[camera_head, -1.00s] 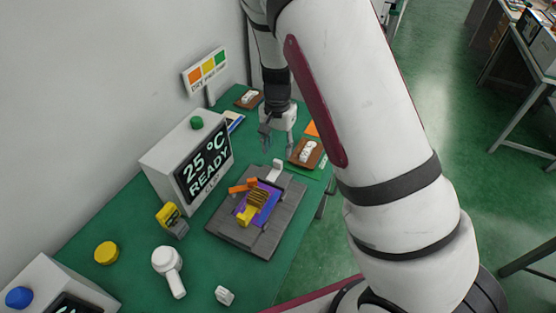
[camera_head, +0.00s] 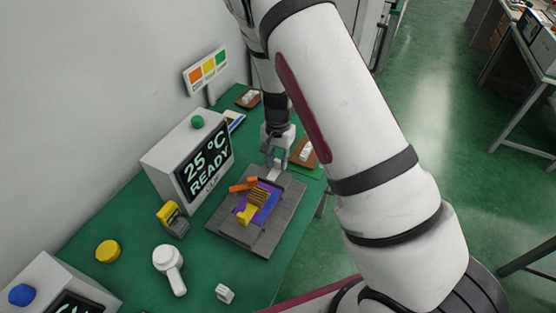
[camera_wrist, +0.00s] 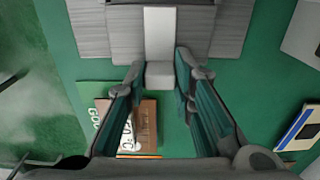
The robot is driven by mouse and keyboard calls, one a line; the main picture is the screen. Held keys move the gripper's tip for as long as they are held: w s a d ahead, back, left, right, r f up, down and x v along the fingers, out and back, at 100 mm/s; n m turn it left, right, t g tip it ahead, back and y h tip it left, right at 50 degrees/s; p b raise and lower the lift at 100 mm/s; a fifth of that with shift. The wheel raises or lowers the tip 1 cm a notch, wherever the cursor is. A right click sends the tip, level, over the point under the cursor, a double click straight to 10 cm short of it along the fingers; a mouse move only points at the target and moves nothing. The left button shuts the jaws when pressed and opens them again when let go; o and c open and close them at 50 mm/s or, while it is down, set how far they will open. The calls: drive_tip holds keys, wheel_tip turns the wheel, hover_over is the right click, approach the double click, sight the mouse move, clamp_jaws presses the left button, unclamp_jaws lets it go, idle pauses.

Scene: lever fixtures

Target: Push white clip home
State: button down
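The white clip (camera_wrist: 160,32) is a pale bar on the far end of the grey fixture (camera_head: 228,232), with a small upright block at its outer end. In the head view the clip (camera_head: 273,175) is partly hidden by my gripper (camera_head: 276,160). Whether the fingertips reach down to block height is hard to tell. An orange piece (camera_head: 242,185), a purple plate and a yellow connector (camera_head: 246,215) sit on the fixture.
A display box (camera_head: 165,150) reading 25 °C READY stands left of the fixture. Brown pads with pale parts (camera_wrist: 140,125) lie beyond the clip. A white round-headed lever (camera_head: 168,258), yellow button (camera_head: 107,250) and small white block (camera_head: 225,293) lie nearer on the green table.

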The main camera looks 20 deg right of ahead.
sight(270, 179)
drive_tip(key=s+a+p, duration=0.1)
drive_tip(key=s+a, duration=0.2)
drive_tip(key=shift+s+a+r+p, duration=0.1)
drive_tip(key=shift+s+a+p, duration=0.15)
drive_tip(key=shift+p, duration=0.15)
drive_tip(key=shift+s+a, duration=0.1)
drive_tip(key=shift+a, duration=0.05)
drive_tip(key=c, duration=1.4)
unclamp_jaws()
drive_tip(key=shift+o, duration=0.2)
